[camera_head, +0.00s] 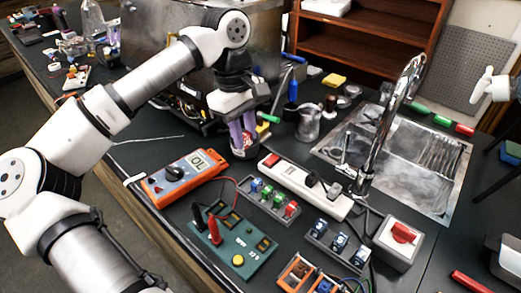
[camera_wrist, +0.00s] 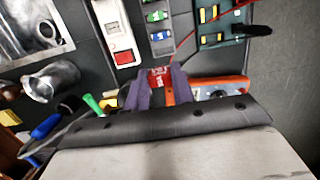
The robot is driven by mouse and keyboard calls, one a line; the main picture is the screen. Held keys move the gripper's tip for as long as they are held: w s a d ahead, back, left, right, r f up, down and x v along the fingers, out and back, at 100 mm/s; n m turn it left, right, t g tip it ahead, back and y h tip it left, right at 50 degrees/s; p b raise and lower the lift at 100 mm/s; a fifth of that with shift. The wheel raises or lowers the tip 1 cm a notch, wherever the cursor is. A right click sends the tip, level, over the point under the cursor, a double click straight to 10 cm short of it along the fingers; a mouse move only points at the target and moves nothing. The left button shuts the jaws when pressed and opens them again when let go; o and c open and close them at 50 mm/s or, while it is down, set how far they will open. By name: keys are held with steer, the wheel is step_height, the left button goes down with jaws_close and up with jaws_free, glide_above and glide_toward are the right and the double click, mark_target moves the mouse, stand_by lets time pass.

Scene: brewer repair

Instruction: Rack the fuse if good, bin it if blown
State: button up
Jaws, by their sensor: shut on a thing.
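My gripper (camera_head: 242,135) is at the middle of the bench, behind the multimeter and beside the power strip. In the wrist view its purple fingers (camera_wrist: 158,92) are shut on a red fuse (camera_wrist: 159,76) with pale markings. The held fuse cannot be made out in the head view. A grey fuse rack (camera_head: 249,197) holds several green, blue and red pieces; it also shows in the wrist view (camera_wrist: 158,47). The orange multimeter (camera_head: 168,184) has a display that seems to read OL. A green tester board (camera_head: 237,262) has dark and red probes standing on it.
The white power strip (camera_head: 300,184) lies right of the rack. A second rack (camera_head: 318,236), a red-switch box (camera_head: 395,252) and orange parts (camera_head: 295,272) stand nearer. A metal jug (camera_head: 307,125) and sink (camera_head: 440,165) are behind. A grey open container (camera_head: 507,262) is at the right edge.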

steer(key=f+b, duration=0.1)
steer(key=f, duration=0.1)
steer(key=f+b, duration=0.1)
steer(key=shift+a+f, duration=0.2)
steer(key=shift+f, duration=0.15)
steer(key=shift+s+a+f+b, duration=0.1)
steer(key=shift+s+f+b, duration=0.15)
steer(key=shift+b, duration=0.2)
steer(key=shift+w+f, duration=0.15)
steer(key=shift+f, duration=0.2)
steer(key=b, duration=0.4)
glide_above(248, 186)
steer(key=w, duration=0.1)
steer(key=shift+w+a+f, duration=0.1)
steer(key=shift+a+f, duration=0.05)
steer(key=shift+f, duration=1.25)
steer(key=shift+w+a+f, duration=0.1)
steer(key=shift+f, duration=1.3)
steer(key=shift+s, duration=0.1)
steer(key=shift+f+b, duration=0.8)
steer(key=shift+b, duration=0.25)
steer(key=o, duration=1)
steer(key=shift+o, duration=0.2)
